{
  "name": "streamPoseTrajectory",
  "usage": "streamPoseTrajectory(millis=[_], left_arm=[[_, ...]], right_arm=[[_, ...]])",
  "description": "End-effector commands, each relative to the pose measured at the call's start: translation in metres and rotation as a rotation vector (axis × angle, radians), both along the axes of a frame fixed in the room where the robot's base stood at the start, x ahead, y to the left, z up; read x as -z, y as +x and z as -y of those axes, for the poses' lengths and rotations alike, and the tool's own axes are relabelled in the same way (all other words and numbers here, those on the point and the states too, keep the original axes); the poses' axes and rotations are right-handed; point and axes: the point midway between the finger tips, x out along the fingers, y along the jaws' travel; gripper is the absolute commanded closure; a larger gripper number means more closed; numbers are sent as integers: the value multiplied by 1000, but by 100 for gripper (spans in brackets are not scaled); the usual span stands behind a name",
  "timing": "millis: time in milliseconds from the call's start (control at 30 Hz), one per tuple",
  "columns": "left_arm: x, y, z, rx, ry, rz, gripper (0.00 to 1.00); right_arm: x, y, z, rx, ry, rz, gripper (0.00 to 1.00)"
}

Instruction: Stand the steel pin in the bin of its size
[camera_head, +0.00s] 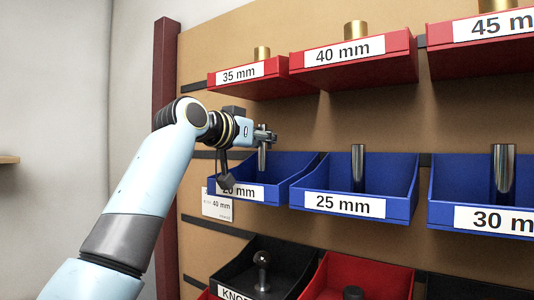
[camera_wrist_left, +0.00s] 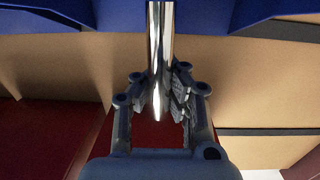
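A slim steel pin (camera_head: 262,158) stands upright at the blue 20 mm bin (camera_head: 245,194), the leftmost of the blue row. Its lower end is hard to see behind the front of the bin. My left gripper (camera_head: 266,136) is at the top part of this pin. In the left wrist view my left gripper (camera_wrist_left: 160,88) has one finger on each side of the shiny pin (camera_wrist_left: 160,40), with the pads against it. The pin runs out of the top of that view, between blue bin walls. My right gripper is not in view.
Blue 25 mm (camera_head: 318,203) and 30 mm (camera_head: 445,215) bins beside it each hold a steel pin. Red bins with brass pieces (camera_head: 262,53) hang above. A black knob bin (camera_head: 290,255) and a red bin (camera_head: 335,285) are below. A red post (camera_head: 165,75) stands left.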

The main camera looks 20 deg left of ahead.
Motion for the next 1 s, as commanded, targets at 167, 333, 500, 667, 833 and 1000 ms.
streamPoseTrajectory(millis=[167,333,500,667,833,1000], left_arm=[[22,0,0,1,-2,-4,100],[38,2,1,0,-3,-1,100],[41,3,1,-1,-3,2,100],[43,3,1,-1,-3,1,100],[44,3,1,0,-2,-1,83],[44,3,1,-1,-2,-1,71]], right_arm=[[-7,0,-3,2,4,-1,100],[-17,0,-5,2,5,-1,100],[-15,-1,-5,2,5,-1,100],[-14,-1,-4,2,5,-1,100],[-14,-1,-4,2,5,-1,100],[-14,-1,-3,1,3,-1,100]])
